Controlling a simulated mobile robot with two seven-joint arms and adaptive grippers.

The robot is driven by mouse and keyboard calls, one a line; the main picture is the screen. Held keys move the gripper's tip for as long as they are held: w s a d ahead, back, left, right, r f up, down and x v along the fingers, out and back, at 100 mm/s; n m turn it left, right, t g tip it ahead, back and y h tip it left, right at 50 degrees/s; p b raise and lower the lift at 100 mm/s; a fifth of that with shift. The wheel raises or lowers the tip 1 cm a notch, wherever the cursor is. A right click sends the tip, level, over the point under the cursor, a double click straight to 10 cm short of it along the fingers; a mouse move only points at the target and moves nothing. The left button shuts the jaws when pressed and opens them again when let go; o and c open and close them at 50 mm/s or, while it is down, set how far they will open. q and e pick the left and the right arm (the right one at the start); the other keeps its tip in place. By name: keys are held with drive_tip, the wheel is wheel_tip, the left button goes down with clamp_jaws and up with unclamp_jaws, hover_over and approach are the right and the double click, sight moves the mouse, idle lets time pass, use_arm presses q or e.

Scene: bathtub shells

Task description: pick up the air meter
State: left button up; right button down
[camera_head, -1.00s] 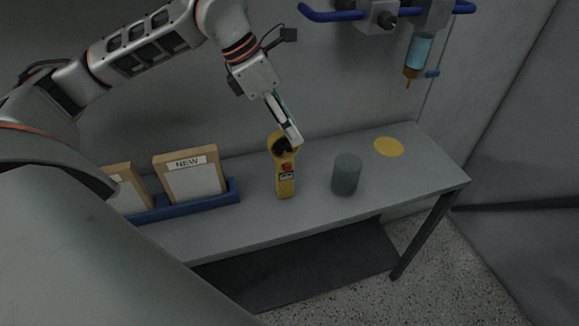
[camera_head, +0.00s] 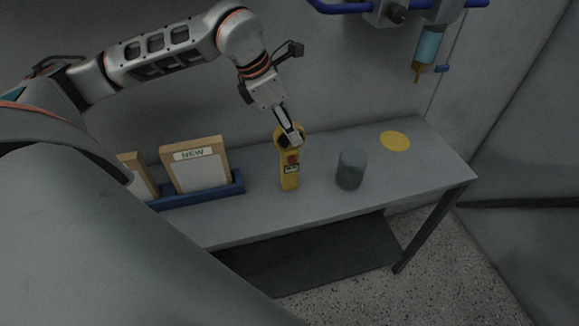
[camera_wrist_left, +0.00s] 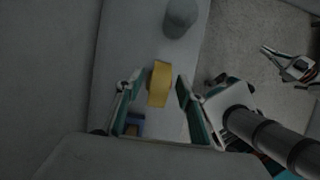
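The air meter is a yellow hand-held device (camera_head: 290,178) with a dark round opening at its top and a red button. It stands upright on the grey table. My left gripper (camera_head: 292,139) is over its top end, covering part of it in the head view. In the left wrist view, the two fingers of my left gripper (camera_wrist_left: 156,84) are apart, with the yellow meter (camera_wrist_left: 160,86) between them and gaps at the sides. My right gripper (camera_wrist_left: 288,66) shows small at the right of the wrist view, its fingers apart and empty.
A dark grey cylinder (camera_head: 351,169) stands right of the meter. A blue rack (camera_head: 208,194) with wood-framed boards (camera_head: 197,166) is to the left. A yellow disc (camera_head: 395,141) lies at the right. Blue pipework (camera_head: 345,8) is on the wall. The table front (camera_head: 328,202) is clear.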

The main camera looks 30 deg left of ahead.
use_arm(q)
clamp_jaws()
drive_tip(key=shift+r, duration=0.15)
